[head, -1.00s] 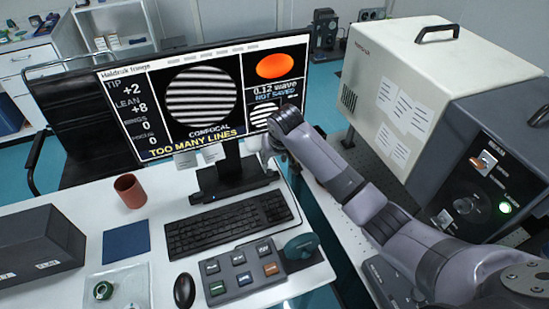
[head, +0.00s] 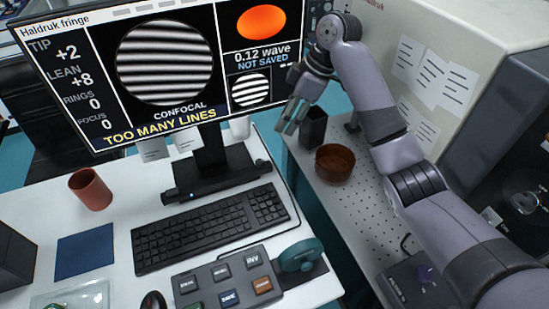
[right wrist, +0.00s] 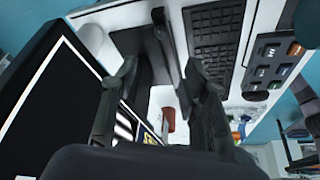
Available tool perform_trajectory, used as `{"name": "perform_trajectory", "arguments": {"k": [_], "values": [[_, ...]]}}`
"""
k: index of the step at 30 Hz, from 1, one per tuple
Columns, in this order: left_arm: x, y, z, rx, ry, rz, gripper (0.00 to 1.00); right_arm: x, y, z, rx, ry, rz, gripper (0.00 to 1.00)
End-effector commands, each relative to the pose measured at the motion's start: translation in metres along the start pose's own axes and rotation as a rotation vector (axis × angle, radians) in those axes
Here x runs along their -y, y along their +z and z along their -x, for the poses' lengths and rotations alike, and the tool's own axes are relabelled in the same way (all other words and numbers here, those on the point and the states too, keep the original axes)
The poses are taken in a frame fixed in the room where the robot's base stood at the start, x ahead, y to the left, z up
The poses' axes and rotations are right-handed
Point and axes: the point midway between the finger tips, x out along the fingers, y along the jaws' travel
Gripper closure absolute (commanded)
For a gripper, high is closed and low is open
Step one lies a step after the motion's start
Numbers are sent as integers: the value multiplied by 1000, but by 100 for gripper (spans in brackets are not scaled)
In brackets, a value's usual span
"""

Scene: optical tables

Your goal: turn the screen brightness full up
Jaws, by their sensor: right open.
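The monitor screen (head: 165,62) fills the upper left of the head view, lit, with striped discs, an orange disc and the words "TOO MANY LINES". It stands on a black stand (head: 212,160). No brightness control can be made out on it. My right gripper (head: 288,122) is open and empty beside the screen's lower right corner, fingers pointing down. In the right wrist view its two dark fingers (right wrist: 160,72) are spread apart, with the monitor's dark edge (right wrist: 75,85) at left. I cannot tell whether a finger touches the monitor. My left gripper is not in view.
A keyboard (head: 205,225), a button pad with a teal knob (head: 300,255) and a red-brown cup (head: 90,189) are on the white desk. A brown bowl (head: 335,162) and a black holder (head: 313,126) stand on the perforated table, near a large pale box (head: 470,60).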

Motion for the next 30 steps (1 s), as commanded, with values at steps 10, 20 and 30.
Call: {"name": "perform_trajectory", "arguments": {"k": [10, 20, 30], "values": [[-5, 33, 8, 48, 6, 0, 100, 1, 1, -65, 2, -5, -5, 59], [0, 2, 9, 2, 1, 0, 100, 1, 1, -134, 4, -3, -6, 59], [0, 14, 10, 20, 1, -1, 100, 0, 1, -168, 3, 1, -5, 59]]}}
